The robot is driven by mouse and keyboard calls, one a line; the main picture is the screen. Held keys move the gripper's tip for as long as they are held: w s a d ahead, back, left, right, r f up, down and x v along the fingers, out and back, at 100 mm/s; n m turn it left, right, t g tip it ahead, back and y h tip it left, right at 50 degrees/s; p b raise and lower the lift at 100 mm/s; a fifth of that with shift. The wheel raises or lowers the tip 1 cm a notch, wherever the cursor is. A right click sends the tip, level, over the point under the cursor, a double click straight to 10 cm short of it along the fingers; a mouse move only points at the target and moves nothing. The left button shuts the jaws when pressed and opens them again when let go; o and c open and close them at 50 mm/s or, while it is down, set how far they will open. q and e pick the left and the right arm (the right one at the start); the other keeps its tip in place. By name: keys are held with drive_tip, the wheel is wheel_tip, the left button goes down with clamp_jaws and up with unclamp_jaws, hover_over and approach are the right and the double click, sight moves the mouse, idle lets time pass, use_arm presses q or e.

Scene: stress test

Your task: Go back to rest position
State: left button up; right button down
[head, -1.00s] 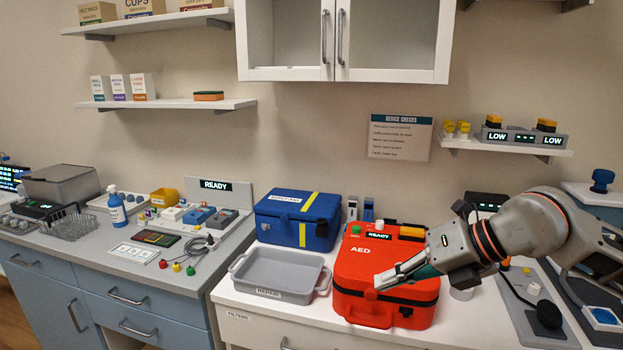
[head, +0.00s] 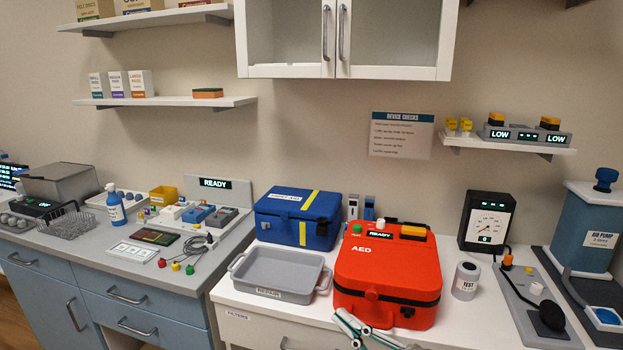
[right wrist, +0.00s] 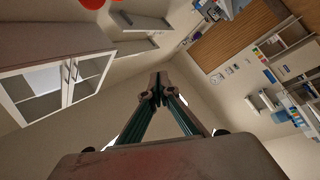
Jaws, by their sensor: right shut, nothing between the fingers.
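My right gripper (head: 352,326) shows at the bottom edge of the head view, in front of the red AED case (head: 385,270). Only its finger end is in the picture. In the right wrist view my right gripper (right wrist: 158,90) is shut, its fingertips together with nothing between them. That view is turned and looks toward the wall cabinet and the room, away from the counter. My left gripper is not in view.
A grey repair tray (head: 277,272) and a blue first aid box (head: 297,218) stand left of the AED case. A test canister (head: 466,281), a gauge (head: 487,221) and an air pump (head: 592,225) stand to its right. The wall cabinet (head: 343,74) hangs above.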

drive_tip(key=s+d+f+m+h, duration=0.1)
drive_tip(key=d+f+m+h, duration=0.25)
drive_tip(key=f, duration=0.35)
drive_tip(key=s+d+f+m+t+h, duration=0.1)
drive_tip(key=s+d+f+m+h, duration=0.2)
drive_tip(key=f, duration=0.4)
drive_tip(key=d+f+m+h, duration=0.3)
drive_tip(key=f+m+h, duration=0.15)
drive_tip(key=f, duration=0.25)
drive_tip(key=s+d+f+m+g+h, duration=0.1)
drive_tip(key=s+d+f+m+g, duration=0.1)
drive_tip(key=s+f, duration=0.4)
drive_tip(key=s+d+f+m+g+h, duration=0.1)
drive_tip(key=s+d+f+m+g, duration=0.1)
drive_tip(key=s+f, duration=0.5)
wheel_tip(320, 180, down, 2)
drive_tip(key=shift+d+g, duration=0.15)
drive_tip(key=shift+g, duration=0.25)
drive_tip(key=shift+s, duration=0.1)
